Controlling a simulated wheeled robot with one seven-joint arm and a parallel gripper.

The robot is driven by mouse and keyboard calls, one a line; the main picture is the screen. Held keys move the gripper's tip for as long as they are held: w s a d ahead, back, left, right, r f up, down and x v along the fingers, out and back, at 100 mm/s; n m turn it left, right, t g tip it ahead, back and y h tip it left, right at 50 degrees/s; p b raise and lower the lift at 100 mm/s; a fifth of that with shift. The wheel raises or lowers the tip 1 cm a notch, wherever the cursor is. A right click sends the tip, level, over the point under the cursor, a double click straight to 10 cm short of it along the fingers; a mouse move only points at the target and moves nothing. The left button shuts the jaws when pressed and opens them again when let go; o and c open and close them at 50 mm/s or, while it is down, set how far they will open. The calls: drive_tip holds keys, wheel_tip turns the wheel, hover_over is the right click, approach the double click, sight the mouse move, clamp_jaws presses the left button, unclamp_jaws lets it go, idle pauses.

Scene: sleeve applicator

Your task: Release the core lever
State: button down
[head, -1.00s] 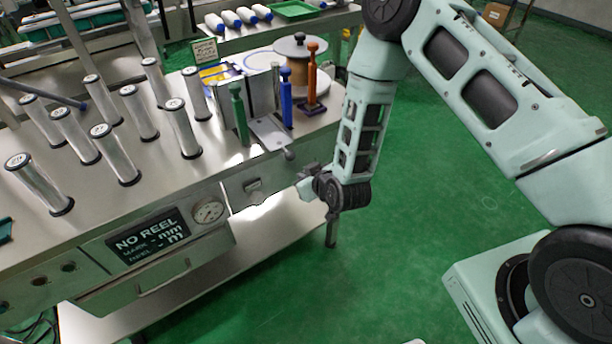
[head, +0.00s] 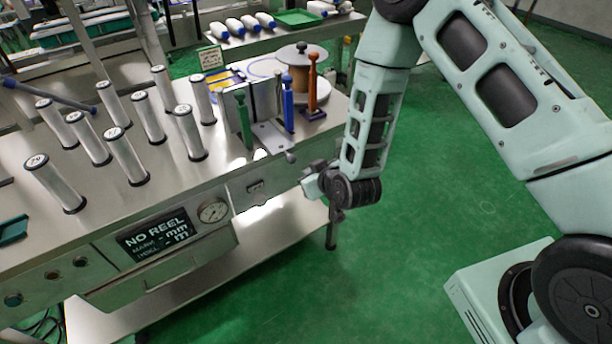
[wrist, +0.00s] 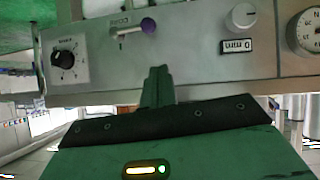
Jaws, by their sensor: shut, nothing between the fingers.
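The core lever is a short metal lever with a purple knob (wrist: 148,25) on the machine's grey front panel (wrist: 195,45). A small label beside it appears upside down in the wrist view. My gripper (wrist: 158,75) is shut and empty, its dark fingertips pointing at the panel a little below the purple knob in that picture. The fingers appear apart from the knob; the exact gap in depth is unclear. In the head view my gripper (head: 308,184) is at the right end of the machine front, and the lever cannot be made out there.
The wrist view shows a black dial (wrist: 65,60), a white knob (wrist: 243,15) and a small counter (wrist: 236,46) on the panel. Green, blue (head: 288,105) and orange handles and several metal cylinders (head: 128,158) stand on the table. Floor to the right is clear.

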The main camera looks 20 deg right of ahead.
drive_tip(key=a+v, duration=0.1)
drive_tip(key=v, duration=0.5)
drive_tip(key=shift+s+d+b, duration=0.3)
drive_tip(key=shift+d, duration=0.05)
drive_tip(key=shift+r, duration=0.1)
drive_tip(key=s+a+r+n+g+y, duration=0.1)
drive_tip(key=s+a+r+n+g, duration=0.1)
drive_tip(key=s+a+r+g, duration=0.6)
drive_tip(key=s+d+r+g+h, duration=0.1)
drive_tip(key=s+d+r, duration=0.1)
drive_tip(key=s+r, duration=0.4)
drive_tip(key=s+d+r+n+g+h+p, duration=0.1)
drive_tip(key=s+d+r+h, duration=0.1)
drive_tip(key=s+r, duration=0.4)
drive_tip(key=s, duration=0.5)
drive_tip(key=shift+d+r+g, duration=0.15)
drive_tip(key=shift+d+g, duration=0.2)
drive_tip(key=shift+g, duration=0.05)
